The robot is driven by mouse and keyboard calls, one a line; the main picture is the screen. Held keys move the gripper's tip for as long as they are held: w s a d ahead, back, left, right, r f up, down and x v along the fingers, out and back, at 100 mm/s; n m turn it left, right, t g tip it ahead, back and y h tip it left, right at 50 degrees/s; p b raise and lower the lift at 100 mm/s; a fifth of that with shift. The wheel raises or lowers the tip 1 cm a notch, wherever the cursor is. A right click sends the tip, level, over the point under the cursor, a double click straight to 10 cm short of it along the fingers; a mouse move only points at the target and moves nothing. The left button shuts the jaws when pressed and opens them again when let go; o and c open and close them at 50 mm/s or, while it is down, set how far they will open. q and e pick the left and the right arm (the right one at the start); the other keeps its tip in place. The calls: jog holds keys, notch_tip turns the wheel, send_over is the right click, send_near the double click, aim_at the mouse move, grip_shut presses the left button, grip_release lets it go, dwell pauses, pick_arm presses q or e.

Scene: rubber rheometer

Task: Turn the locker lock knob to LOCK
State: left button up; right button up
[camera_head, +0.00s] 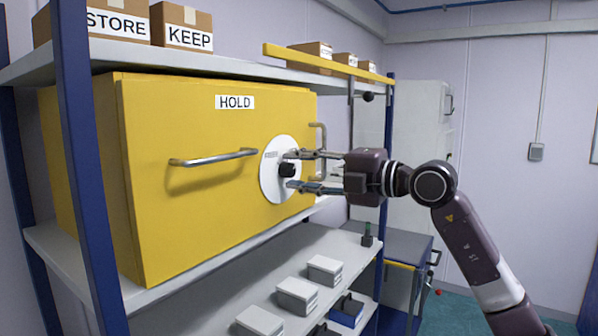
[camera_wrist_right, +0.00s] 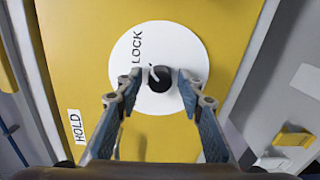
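The yellow locker (camera_head: 215,190) sits on a shelf, with a HOLD label (camera_head: 235,102) and a bar handle (camera_head: 213,158) on its front. A round white dial plate (camera_head: 270,182) carries the black lock knob (camera_head: 288,170). In the right wrist view the knob (camera_wrist_right: 158,79) shows a small white mark, and the word LOCK (camera_wrist_right: 137,47) is printed on the plate. My right gripper (camera_head: 291,171) is open, one finger on each side of the knob; in the wrist view (camera_wrist_right: 159,84) small gaps show between fingers and knob. My left gripper is out of view.
The shelf's blue post (camera_head: 80,170) stands at the left. A yellow beam (camera_head: 315,62) and cartons (camera_head: 187,27) are above. White boxes (camera_head: 297,295) lie on the lower shelf. A grey cabinet (camera_head: 418,130) stands behind my right arm.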

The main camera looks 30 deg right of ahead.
jog(key=shift+o, duration=0.2)
jog(key=v, duration=1.2)
jog(key=shift+d+r, duration=0.1)
dwell(0.5)
